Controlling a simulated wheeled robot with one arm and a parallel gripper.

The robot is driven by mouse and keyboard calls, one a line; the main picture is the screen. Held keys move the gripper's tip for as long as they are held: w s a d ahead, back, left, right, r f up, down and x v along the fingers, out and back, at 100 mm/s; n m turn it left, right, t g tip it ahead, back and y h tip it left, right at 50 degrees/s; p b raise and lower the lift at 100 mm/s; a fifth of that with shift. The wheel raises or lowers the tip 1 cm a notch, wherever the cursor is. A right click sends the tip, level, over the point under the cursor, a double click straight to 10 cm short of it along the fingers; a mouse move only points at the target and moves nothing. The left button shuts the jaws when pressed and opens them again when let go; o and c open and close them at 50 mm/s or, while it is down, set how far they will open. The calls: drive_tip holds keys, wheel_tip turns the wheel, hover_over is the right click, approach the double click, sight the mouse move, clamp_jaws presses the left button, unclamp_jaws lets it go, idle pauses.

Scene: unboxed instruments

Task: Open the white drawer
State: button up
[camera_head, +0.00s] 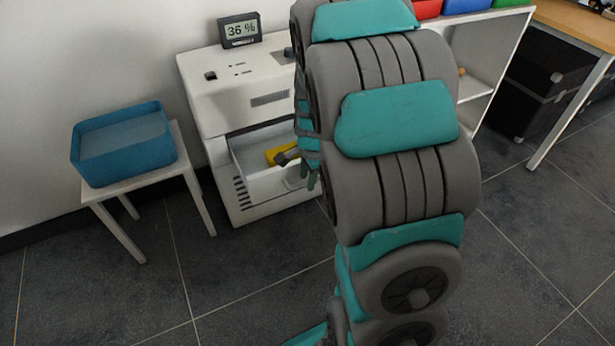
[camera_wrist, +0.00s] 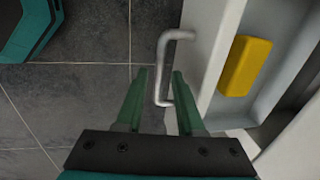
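The white drawer (camera_head: 262,186) sits low in a white cabinet and is pulled partly out, so its inside shows. A yellow block (camera_head: 277,153) lies in it; the block also shows in the wrist view (camera_wrist: 245,66). The drawer's grey metal bar handle (camera_wrist: 161,60) stands out from its front in the wrist view. My gripper (camera_wrist: 159,73) is open, with its two green fingers apart. The lower part of the handle lies between the fingertips, with visible gaps to both sides. In the head view my arm hides most of the gripper and part of the drawer front.
A small white table (camera_head: 107,192) with a blue bin (camera_head: 124,153) on it stands left of the cabinet (camera_head: 226,101). A display reading 36 % (camera_head: 240,30) sits on the cabinet. White shelving (camera_head: 492,60) and a wooden table (camera_head: 573,22) stand to the right. The tiled floor in front is clear.

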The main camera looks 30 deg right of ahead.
drive_tip(key=shift+o, duration=0.4)
drive_tip(key=shift+r, duration=0.55)
wheel_tip(320, 180, up, 7)
drive_tip(key=s, duration=0.1)
drive_tip(key=shift+s+f, duration=0.2)
drive_tip(key=shift+s, duration=0.05)
